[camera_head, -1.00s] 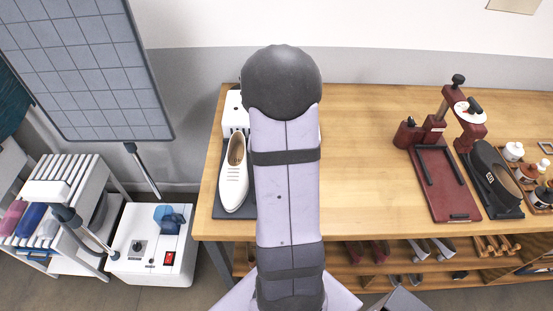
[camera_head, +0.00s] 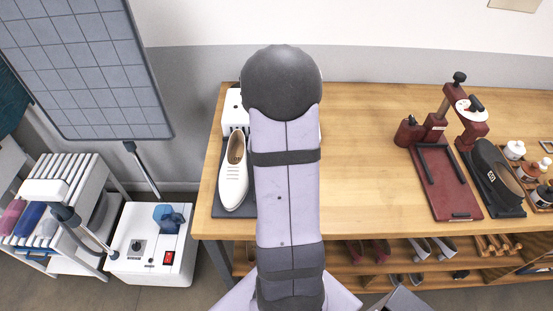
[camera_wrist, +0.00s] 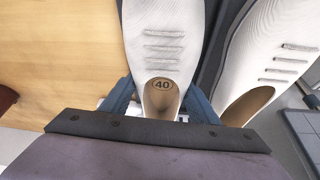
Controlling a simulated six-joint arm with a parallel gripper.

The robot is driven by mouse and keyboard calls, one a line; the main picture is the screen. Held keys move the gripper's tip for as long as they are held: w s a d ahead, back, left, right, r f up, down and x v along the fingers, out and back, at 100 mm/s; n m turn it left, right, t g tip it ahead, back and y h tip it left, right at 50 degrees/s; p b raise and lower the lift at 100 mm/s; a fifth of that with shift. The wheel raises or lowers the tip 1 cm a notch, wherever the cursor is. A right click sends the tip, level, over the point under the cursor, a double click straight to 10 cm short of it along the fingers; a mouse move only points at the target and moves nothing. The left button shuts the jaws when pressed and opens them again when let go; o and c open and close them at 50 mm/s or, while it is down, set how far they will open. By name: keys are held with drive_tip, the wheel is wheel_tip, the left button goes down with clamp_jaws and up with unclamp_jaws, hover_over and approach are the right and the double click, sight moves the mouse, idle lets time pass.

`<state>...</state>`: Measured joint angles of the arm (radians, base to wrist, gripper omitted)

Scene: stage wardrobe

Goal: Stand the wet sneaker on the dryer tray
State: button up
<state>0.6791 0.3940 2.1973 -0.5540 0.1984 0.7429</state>
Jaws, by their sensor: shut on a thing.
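A white sneaker (camera_wrist: 163,45) marked 40 inside is between the blue fingers of my gripper (camera_wrist: 160,101) in the wrist view, which is shut on it near the heel opening. My arm hides this sneaker and the gripper in the head view. A second white sneaker (camera_head: 234,178) rests on the dark dryer tray (camera_head: 220,205) at the table's left end, and it also shows beside the held one in the wrist view (camera_wrist: 268,55). Dark tray surface shows between the two sneakers. I cannot tell whether the held sneaker touches the tray.
A white dryer box (camera_head: 235,113) stands behind the tray, partly hidden by my arm. A dark red press (camera_head: 447,180) and a black shoe (camera_head: 495,172) are at the right of the wooden table (camera_head: 365,150). The table's middle is clear. A white slatted rack (camera_head: 65,190) stands at left.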

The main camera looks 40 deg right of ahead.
drive_tip(key=o, duration=1.2)
drive_tip(key=shift+p+v, duration=0.45)
drive_tip(key=shift+v, duration=3.2)
drive_tip(key=shift+a, duration=0.35)
drive_tip(key=s+a+n+g+y, duration=0.1)
drive_tip(key=s+a+n, duration=0.1)
drive_tip(key=a, duration=0.6)
drive_tip(key=s+a+n+y, duration=0.1)
drive_tip(key=s+a+n, duration=0.2)
drive_tip(key=a, duration=0.6)
drive_tip(key=s+a+n+g+y, duration=0.1)
drive_tip(key=s+a+n, duration=0.2)
drive_tip(key=a+n, duration=0.2)
drive_tip(key=shift+a+f+g+y, duration=0.15)
drive_tip(key=shift+a+y, duration=0.05)
drive_tip(key=shift+a, duration=0.75)
drive_tip(key=shift+a+f+g+y, duration=0.1)
drive_tip(key=shift+a+g+y, duration=0.1)
drive_tip(key=shift+a, duration=0.75)
